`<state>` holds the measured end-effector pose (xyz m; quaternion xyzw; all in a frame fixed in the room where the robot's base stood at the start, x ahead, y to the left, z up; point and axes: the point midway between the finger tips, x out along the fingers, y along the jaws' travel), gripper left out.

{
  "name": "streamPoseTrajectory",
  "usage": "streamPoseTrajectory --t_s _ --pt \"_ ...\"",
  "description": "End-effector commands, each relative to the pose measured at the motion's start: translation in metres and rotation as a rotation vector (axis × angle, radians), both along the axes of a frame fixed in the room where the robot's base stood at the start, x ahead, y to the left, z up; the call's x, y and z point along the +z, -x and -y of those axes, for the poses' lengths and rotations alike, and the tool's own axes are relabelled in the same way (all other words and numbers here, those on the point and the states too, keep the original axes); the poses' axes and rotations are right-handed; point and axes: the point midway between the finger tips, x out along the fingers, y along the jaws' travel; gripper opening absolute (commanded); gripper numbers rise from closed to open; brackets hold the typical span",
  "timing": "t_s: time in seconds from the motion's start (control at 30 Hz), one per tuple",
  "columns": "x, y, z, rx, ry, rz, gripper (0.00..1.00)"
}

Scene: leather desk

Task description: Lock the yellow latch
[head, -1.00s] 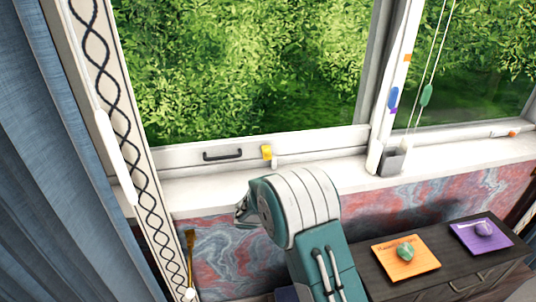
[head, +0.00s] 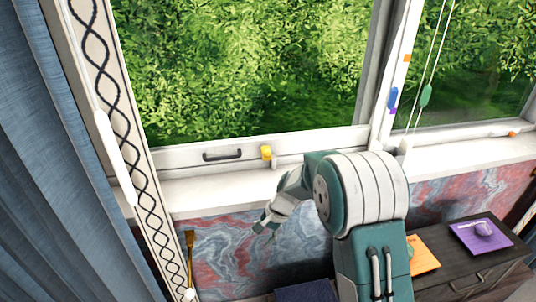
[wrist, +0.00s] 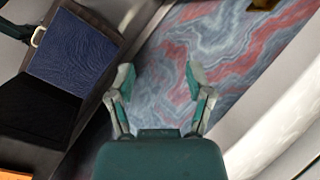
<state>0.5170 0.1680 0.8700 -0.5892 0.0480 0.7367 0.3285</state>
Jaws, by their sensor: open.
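The yellow latch (head: 266,152) sits on the lower rail of the left window sash, just right of the dark handle (head: 222,155). My gripper (head: 265,230) is below and in front of the windowsill, under the latch and apart from it. In the wrist view my gripper (wrist: 165,90) is open and empty, with its two fingers spread over the marbled wall. The latch is not seen in the wrist view.
The white windowsill (head: 210,192) runs above the marbled wall. A dark cabinet at right bears a purple mat (head: 470,242) and an orange mat (head: 422,258), partly hidden by my arm. A blue curtain (head: 40,150) hangs at left.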

Motion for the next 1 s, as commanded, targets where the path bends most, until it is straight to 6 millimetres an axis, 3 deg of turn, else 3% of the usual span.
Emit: streamPoseTrajectory --t_s 0.17,0.33,0.7,0.83,1.0 --pt "0.035 -0.038 -0.009 -0.345 -0.200 0.018 0.66" --pt "0.071 -0.077 -0.003 -0.674 -0.393 0.018 0.66" --pt "0.146 -0.147 0.057 -1.324 -0.799 -0.033 0.66" --pt "0.157 -0.156 0.072 -1.431 -0.872 -0.050 0.66" --pt "0.156 -0.164 0.072 -1.458 -0.891 -0.058 0.66"
